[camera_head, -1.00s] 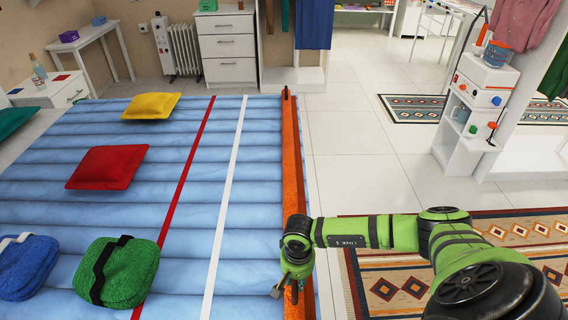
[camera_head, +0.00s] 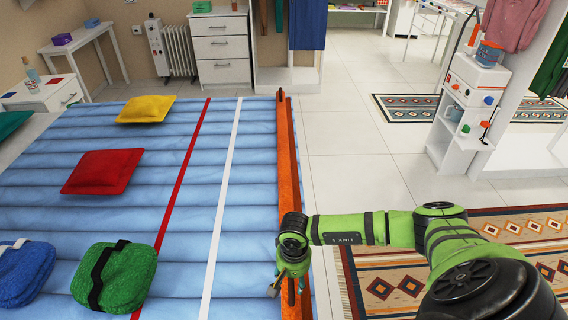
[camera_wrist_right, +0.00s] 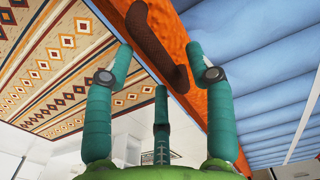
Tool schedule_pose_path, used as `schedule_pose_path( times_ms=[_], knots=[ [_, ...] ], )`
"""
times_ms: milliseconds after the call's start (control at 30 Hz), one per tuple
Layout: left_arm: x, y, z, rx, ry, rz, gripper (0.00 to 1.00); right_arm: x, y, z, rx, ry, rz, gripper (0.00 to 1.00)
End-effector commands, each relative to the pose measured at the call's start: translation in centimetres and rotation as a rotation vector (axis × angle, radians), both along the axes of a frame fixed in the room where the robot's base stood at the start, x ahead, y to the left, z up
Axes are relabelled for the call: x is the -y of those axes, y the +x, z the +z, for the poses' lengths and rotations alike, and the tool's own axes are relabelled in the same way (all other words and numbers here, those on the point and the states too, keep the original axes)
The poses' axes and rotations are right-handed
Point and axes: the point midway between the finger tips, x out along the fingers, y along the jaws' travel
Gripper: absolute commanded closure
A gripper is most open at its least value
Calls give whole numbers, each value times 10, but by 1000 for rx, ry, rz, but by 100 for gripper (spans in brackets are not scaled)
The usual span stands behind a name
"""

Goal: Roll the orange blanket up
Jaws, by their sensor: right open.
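The orange blanket (camera_head: 287,165) shows as a long narrow band along the right edge of the blue bed, with a dark piece at its far end. In the right wrist view the orange blanket (camera_wrist_right: 207,97) runs diagonally, with a curved brown strip (camera_wrist_right: 158,45) on it. My right gripper (camera_head: 287,286) is above the near part of the band, pointing down. In the right wrist view my right gripper (camera_wrist_right: 160,62) has its fingers spread, with the brown strip showing between the tips. I cannot tell whether they touch it. My left gripper is not in view.
The bed (camera_head: 180,230) has red and white stripes. On it lie a yellow cushion (camera_head: 146,109), a red cushion (camera_head: 102,172), a green bundle (camera_head: 122,277) and a blue bundle (camera_head: 24,272). A patterned rug (camera_head: 520,235) lies right of the bed, with clear tiles (camera_head: 350,150) behind.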

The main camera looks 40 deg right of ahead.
Motion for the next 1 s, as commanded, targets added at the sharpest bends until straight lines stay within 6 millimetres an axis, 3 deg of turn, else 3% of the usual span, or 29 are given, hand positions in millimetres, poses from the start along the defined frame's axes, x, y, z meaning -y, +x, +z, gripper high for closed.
schedule_pose_path(
  times_ms=[33, 533, 1000],
  knots=[
    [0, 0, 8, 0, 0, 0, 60, 0, 0, 10, 0, 0, 0, 45],
    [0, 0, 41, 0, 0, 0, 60, 0, 0, 58, 0, -1, 1, 45],
    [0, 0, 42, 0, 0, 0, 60, 0, 0, 60, -1, -1, 0, 45]
  ],
)
